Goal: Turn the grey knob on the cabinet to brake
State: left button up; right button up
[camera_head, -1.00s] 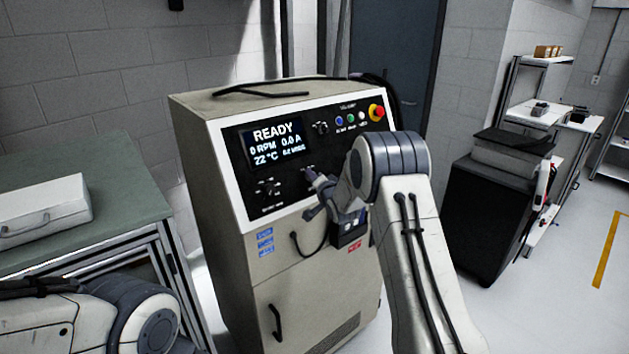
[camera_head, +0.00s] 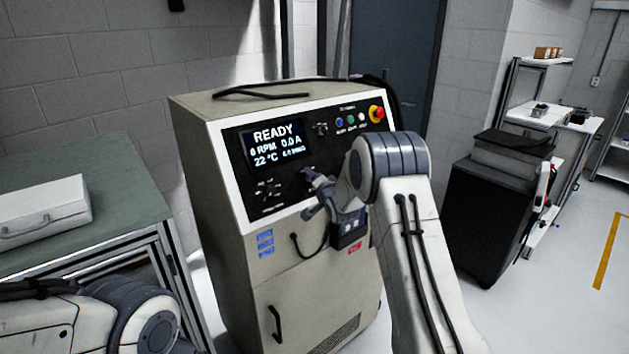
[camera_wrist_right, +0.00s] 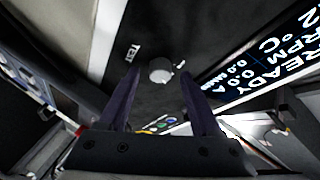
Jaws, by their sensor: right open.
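The beige cabinet (camera_head: 305,290) stands in the middle of the head view with a black control panel (camera_head: 225,150). My right gripper (camera_head: 314,195) is in front of the lower middle of the panel. In the right wrist view its two fingers (camera_wrist_right: 158,78) are open and empty. A round grey knob (camera_wrist_right: 160,70) shows between and just beyond the fingertips, with a label reading TEST beside it. I cannot tell whether a finger touches it. The gripper and arm hide much of that spot in the head view. My left gripper is out of view.
The panel's display (camera_head: 277,143) reads READY, 0 RPM. A red emergency button (camera_head: 376,113) and small coloured buttons are at the upper right. Another dial (camera_head: 267,188) is lower left. A green bench with a white case (camera_head: 45,210) stands left; a black cart (camera_head: 485,215) stands right.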

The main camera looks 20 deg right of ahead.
jog(key=shift+s, duration=0.1)
jog(key=s+r+b, duration=0.2)
jog(key=s+b, duration=0.2)
jog(key=s, duration=0.6)
jog(key=shift+a, duration=0.15)
